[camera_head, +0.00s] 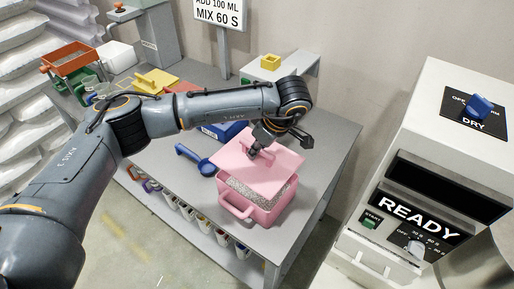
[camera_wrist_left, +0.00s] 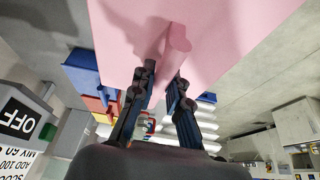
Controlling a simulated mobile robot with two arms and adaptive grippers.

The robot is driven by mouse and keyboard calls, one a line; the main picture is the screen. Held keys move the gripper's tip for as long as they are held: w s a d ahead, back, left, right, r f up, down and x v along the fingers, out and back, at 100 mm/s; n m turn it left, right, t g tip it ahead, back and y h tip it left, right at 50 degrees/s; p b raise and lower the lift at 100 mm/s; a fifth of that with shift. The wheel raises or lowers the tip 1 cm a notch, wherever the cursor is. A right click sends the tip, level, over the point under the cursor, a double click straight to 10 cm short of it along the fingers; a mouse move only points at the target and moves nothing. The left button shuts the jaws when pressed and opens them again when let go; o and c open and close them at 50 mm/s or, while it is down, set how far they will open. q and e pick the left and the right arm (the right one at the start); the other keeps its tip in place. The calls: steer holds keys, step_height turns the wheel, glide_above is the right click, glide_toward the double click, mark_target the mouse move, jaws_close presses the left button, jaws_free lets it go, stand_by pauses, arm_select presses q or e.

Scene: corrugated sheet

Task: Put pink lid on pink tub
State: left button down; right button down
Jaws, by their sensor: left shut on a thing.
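The pink tub (camera_head: 262,215) stands on the grey table with a handle at its front, and grey-white granular contents show at its open side. The pink lid (camera_head: 250,172) is over the tub, shifted toward the back and tilted, leaving the front right part uncovered. My left gripper (camera_head: 262,146) is above the lid, shut on the lid's handle. In the left wrist view the two fingers (camera_wrist_left: 160,85) are on either side of the pink handle (camera_wrist_left: 178,42), and the lid (camera_wrist_left: 225,40) fills the top. My right gripper is not in view.
A blue scoop (camera_head: 195,158) lies left of the tub, and a blue container (camera_head: 222,130) stands behind it. A yellow lid (camera_head: 155,80) and a red-orange tray (camera_head: 75,58) are farther back. A white machine reading READY (camera_head: 420,210) stands at the right. Bare table (camera_head: 325,160) shows right of the tub.

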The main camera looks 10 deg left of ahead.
mark_target(260, 162)
arm_select(q)
steer(key=shift+f+b, duration=2.8)
steer(key=shift+f, duration=0.75)
steer(key=c, duration=1.3)
jaws_free()
steer(key=shift+o, duration=0.2)
steer(key=v, duration=1.2)
steer(key=shift+s, duration=0.1)
